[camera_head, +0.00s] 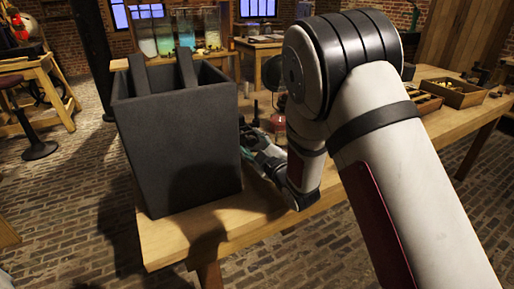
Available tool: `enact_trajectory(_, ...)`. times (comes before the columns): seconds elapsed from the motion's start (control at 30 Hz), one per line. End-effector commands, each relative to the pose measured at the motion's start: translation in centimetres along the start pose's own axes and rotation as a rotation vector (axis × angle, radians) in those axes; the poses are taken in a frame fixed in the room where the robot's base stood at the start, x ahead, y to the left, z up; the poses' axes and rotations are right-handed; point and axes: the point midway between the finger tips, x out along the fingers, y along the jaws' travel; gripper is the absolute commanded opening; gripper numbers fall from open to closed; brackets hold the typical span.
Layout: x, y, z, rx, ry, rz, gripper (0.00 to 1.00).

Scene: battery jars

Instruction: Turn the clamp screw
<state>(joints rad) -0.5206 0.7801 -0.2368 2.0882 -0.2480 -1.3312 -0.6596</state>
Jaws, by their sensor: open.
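A tall dark grey open-topped jar (185,145) stands at the left end of the wooden workbench (225,228). Two dark plates (186,68) rise above its rim. My arm comes in from the right and reaches down behind the jar's right side. My gripper (248,138) shows only in part beside the jar's right edge; it is open, and its fingertips are hard to make out. I cannot make out the clamp screw; the jar and my arm block much of the bench around my gripper.
Small dark items (246,90) stand on the bench behind my gripper. Open wooden boxes (455,93) lie at the bench's right end. Glass jars with coloured liquid (185,32) stand in the background. A stool (38,148) and another table (30,72) are at left.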

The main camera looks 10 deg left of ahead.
Motion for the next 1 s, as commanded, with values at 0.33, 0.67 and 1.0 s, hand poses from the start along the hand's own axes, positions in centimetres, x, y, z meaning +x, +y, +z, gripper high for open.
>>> enact_trajectory(0.33,-5.5,0.0,0.1,0.002,-0.004,-0.001,0.48)
enact_trajectory(0.67,-10.9,0.0,0.1,0.001,-0.002,-0.001,0.48)
enact_trajectory(1.0,-11.9,0.0,0.0,0.001,0.000,-0.001,0.48)
